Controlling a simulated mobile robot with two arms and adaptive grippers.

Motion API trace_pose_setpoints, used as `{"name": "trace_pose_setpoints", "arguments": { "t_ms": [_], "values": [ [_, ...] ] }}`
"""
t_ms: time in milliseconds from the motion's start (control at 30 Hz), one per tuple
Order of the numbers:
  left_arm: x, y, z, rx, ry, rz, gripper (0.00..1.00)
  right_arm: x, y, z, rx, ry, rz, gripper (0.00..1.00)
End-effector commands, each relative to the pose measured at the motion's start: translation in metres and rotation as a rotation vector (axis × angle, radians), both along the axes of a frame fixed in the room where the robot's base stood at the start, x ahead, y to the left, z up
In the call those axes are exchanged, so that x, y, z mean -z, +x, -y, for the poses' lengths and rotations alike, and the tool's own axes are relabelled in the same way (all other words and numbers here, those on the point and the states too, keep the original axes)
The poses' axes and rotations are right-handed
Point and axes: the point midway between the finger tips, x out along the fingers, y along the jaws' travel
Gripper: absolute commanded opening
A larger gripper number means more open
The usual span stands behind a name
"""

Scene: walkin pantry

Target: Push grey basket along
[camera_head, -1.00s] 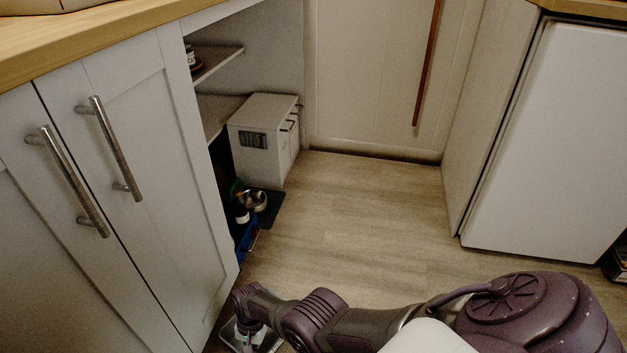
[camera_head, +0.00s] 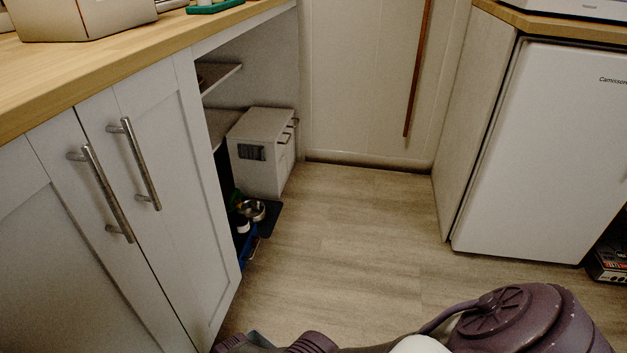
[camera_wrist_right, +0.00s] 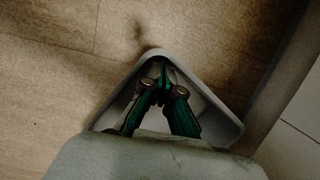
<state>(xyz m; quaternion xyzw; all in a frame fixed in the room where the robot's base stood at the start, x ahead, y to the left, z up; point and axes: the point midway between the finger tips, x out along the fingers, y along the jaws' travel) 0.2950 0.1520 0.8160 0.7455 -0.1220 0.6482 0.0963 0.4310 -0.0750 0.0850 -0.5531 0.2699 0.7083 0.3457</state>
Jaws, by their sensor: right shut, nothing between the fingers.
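The grey basket (camera_wrist_right: 207,103) shows in the right wrist view as a pale grey rim with rounded corners, lying over the wood-look floor. Most of it is hidden behind my wrist. My right gripper (camera_wrist_right: 161,68) has dark fingers with green sides, and they are shut with nothing between them. The fingertips lie within the rim's outline, close to its far corner; I cannot tell whether they touch the wall. My left gripper is not in view.
White cabinets (camera_head: 160,150) with metal handles stand on the left. Beyond them, a white box (camera_head: 262,150) and a metal bowl (camera_head: 252,210) sit near the open shelves. A white fridge (camera_head: 545,150) stands on the right. The floor (camera_head: 350,240) between is clear.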

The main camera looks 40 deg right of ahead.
Motion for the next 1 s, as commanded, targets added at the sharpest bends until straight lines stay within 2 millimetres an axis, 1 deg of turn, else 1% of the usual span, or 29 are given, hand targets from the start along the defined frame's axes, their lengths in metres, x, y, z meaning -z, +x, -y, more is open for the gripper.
{"name": "trace_pose_setpoints", "arguments": {
  "t_ms": [467, 633, 833, 1000],
  "values": [
    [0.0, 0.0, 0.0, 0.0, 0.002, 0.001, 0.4, 0.001, 0.0, 0.0, 0.0, 0.0, 0.0, 0.0],
    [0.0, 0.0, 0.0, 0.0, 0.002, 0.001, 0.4, -0.002, 0.001, 0.001, 0.0, 0.001, 0.002, 0.0],
    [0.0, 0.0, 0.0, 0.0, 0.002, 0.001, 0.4, -0.014, 0.004, 0.003, 0.001, 0.002, 0.002, 0.0],
    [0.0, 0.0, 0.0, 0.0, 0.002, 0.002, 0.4, -0.033, 0.006, 0.007, 0.001, 0.0, 0.005, 0.0]
  ]
}}
